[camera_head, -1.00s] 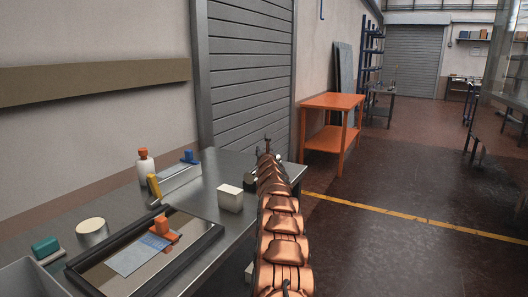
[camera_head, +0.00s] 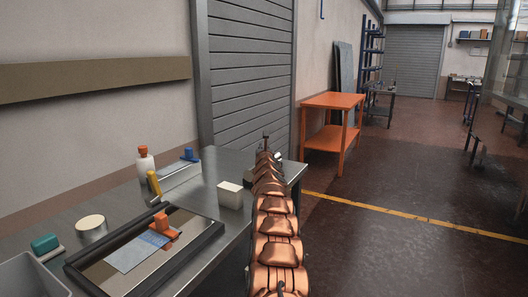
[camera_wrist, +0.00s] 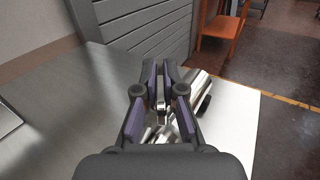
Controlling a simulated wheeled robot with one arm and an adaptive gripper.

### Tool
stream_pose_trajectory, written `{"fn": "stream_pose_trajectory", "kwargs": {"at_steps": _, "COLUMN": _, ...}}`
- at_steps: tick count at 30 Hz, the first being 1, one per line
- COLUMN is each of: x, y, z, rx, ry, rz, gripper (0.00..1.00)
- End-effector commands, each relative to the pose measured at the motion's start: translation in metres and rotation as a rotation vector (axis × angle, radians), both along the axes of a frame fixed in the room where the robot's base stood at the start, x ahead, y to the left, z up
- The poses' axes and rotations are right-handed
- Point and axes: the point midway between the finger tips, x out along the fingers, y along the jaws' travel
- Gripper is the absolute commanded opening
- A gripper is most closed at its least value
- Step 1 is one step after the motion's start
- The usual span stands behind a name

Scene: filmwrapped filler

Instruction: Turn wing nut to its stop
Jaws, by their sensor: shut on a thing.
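My gripper (camera_wrist: 161,75) is at the far end of the metal bench in the wrist view. Its two dark fingers with purple sides are closed on a small shiny metal piece, which looks like the wing nut (camera_wrist: 161,92). Just right of the fingers lies a polished metal cylinder (camera_wrist: 197,88) with a dark part at its lower right. More bright metal parts show below, between the fingers. How the nut sits on its fixture is hidden by the fingers. In the head view my copper-coloured arm covers most of this spot.
The bench (camera_head: 215,168) holds a white box (camera_head: 230,195), a dark-framed tray (camera_head: 205,248) with an orange item (camera_head: 163,228), a white bottle (camera_head: 145,162) and a round tin (camera_head: 91,228). An orange table (camera_head: 333,102) stands beyond. The bench surface around the fixture is clear.

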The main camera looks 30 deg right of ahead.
Motion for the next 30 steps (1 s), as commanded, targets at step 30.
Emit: {"fn": "stream_pose_trajectory", "kwargs": {"at_steps": 30, "x": -0.0019, "y": -0.0007, "z": -0.0005, "rx": 0.001, "ry": -0.002, "rz": -0.218, "gripper": 0.16}}
